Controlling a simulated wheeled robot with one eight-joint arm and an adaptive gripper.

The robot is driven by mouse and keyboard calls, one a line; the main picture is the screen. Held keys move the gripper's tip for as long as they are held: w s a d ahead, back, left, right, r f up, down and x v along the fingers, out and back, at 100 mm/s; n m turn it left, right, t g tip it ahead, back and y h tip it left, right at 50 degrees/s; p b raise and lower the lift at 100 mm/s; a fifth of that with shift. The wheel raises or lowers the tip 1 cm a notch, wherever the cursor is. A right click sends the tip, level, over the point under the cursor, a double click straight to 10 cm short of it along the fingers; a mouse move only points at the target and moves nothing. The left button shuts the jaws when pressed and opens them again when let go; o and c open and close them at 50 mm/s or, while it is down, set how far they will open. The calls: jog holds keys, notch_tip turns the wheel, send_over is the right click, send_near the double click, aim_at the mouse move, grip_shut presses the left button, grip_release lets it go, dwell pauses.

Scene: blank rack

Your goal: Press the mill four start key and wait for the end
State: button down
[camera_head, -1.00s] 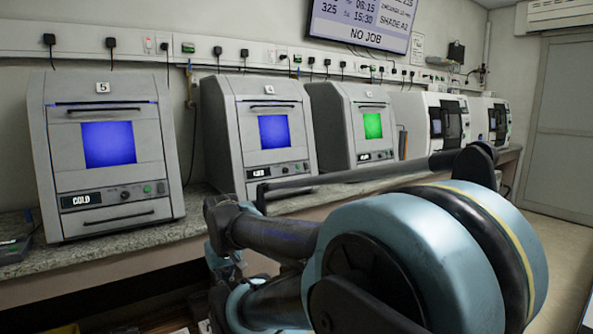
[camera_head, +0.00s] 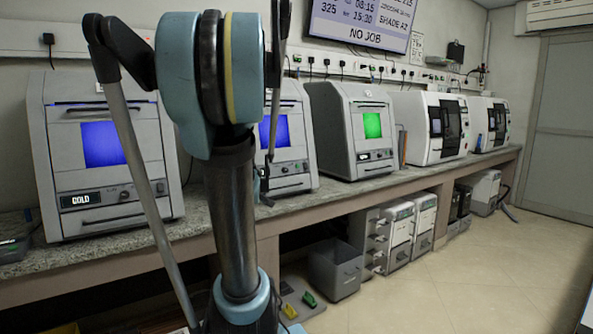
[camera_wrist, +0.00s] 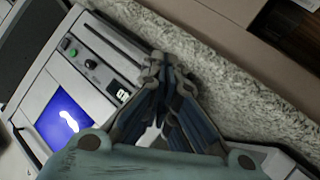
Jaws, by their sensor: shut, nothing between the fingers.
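Mill four is the second grey machine (camera_head: 297,130) from the left in the head view, with a blue window. My arm covers its left part and hides its number plate. In the wrist view, a machine with a blue window (camera_wrist: 62,118), which appears to be the same mill, shows a green key (camera_wrist: 73,53), a black knob (camera_wrist: 91,64) and a small lit display (camera_wrist: 123,95). My gripper (camera_wrist: 160,62) is shut and empty, beside the display end of this panel and apart from the green key. In the head view, my arm largely hides the gripper.
The machine to the right (camera_head: 345,140) has a green window. White machines (camera_head: 420,105) stand farther along the stone counter (camera_head: 335,188). A grey bin (camera_head: 335,270) stands below; open floor lies right.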

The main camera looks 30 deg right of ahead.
aim_at(298, 166)
jog(key=w+d+r+n+t+h, duration=0.1)
jog(key=w+d+r+t+h, duration=0.2)
jog(key=d, duration=0.5)
jog(key=w+d+r+n+t+h, duration=0.1)
jog(key=w+d+r, duration=0.4)
jog(key=d, duration=0.4)
jog(key=w+d+f+n+t, duration=0.2)
jog(key=d+n+t, duration=0.2)
jog(key=d, duration=1)
jog(key=n, duration=0.3)
jog(key=shift+t+h, duration=0.3)
jog(key=shift+h, duration=0.1)
jog(key=w+f, duration=0.2)
jog(key=w, duration=0.6)
jog(key=shift+w+a, duration=0.3)
jog(key=shift+w, duration=0.15)
jog(key=shift+w, duration=0.2)
